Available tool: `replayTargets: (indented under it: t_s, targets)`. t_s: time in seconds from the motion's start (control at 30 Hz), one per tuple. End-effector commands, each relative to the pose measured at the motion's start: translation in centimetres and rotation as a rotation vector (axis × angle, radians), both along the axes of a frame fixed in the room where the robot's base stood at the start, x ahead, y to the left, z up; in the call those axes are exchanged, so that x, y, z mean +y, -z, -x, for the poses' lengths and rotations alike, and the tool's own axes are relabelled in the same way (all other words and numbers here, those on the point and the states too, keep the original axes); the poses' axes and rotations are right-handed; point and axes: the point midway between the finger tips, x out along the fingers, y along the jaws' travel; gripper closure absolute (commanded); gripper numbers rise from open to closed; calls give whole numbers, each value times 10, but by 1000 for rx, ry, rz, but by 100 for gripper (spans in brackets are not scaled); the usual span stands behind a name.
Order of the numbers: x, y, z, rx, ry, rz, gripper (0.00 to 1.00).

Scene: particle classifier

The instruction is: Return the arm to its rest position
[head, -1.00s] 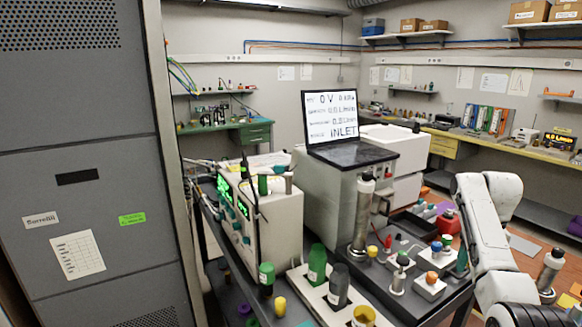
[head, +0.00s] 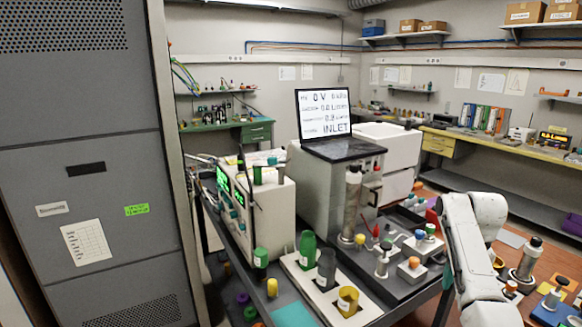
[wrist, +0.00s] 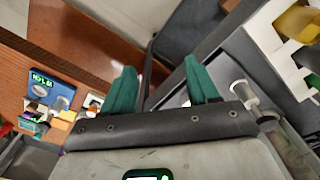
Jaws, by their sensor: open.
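My gripper (wrist: 162,88) shows in the wrist view with two teal fingers spread apart. Nothing is between the fingers, and it touches nothing that I can see. My white arm (head: 475,250) is folded at the lower right of the head view, beside the right end of the dark bench. The gripper itself is not visible in the head view.
A dark bench (head: 372,285) carries a white instrument (head: 268,215), a laptop (head: 325,115), bottles in a white rack (head: 300,272) and several small valves. A grey cabinet (head: 85,200) fills the left. A yellow-topped bench (head: 470,142) stands at the back right.

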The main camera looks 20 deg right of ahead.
Motion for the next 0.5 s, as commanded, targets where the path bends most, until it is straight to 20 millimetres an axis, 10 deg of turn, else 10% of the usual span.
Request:
replayTargets:
  t_s: [0.27, 0.5]
  targets:
    - [61, 55, -2, -7, -82, 0, 41]
    - [154, 122, 20, -21, -204, 3, 41]
